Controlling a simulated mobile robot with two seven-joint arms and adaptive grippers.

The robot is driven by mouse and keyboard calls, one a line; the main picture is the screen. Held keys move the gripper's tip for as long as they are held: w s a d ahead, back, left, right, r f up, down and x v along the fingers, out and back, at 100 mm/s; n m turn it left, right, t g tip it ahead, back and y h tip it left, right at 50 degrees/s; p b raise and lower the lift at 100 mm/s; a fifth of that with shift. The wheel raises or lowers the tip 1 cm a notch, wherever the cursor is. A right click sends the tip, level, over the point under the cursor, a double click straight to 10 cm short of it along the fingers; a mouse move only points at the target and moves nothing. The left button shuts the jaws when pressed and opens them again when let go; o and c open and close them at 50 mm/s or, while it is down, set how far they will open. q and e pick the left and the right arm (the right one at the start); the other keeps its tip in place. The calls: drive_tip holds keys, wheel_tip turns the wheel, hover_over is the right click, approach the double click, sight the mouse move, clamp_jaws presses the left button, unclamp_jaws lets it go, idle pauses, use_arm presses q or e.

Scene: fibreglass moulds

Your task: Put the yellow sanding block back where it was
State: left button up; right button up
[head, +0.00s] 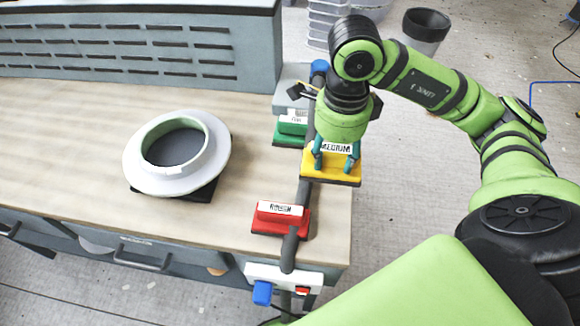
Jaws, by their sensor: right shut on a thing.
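The yellow sanding block (331,168) has a white label reading "MEDIUM". My right gripper (336,160) is shut on it, with one finger at each end of the label. The block is at the right edge of the bench, between a green block (291,133) behind and a red block (281,217) in front. I cannot tell whether the yellow block touches the bench or hangs just above it. A dark grey hose runs behind its left side. My left gripper is not in view.
A white ring-shaped mould (177,152) sits on a dark base on the wooden bench (80,130). The grey hose (304,190) runs along the bench's right side between the blocks. A slotted panel (130,45) closes the back. Bare bench lies left of the red block.

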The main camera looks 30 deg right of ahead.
drive_tip(key=w+a+f+p, duration=0.1)
drive_tip(key=w+f, duration=0.1)
drive_tip(key=f, duration=0.1)
drive_tip(key=w+a+f+p, duration=0.2)
drive_tip(key=w+f, duration=0.1)
drive_tip(key=w+a+f+p, duration=0.1)
drive_tip(key=w+f, duration=0.2)
drive_tip(key=shift+a+f+p, duration=0.15)
drive_tip(key=shift+a+p, duration=0.15)
drive_tip(key=shift+a, duration=0.1)
drive_tip(key=shift+f, duration=0.15)
drive_tip(key=shift+w, duration=0.1)
drive_tip(key=shift+f, duration=0.1)
drive_tip(key=shift+f+b, duration=0.15)
drive_tip(key=shift+b, duration=0.2)
drive_tip(key=o, duration=1.1)
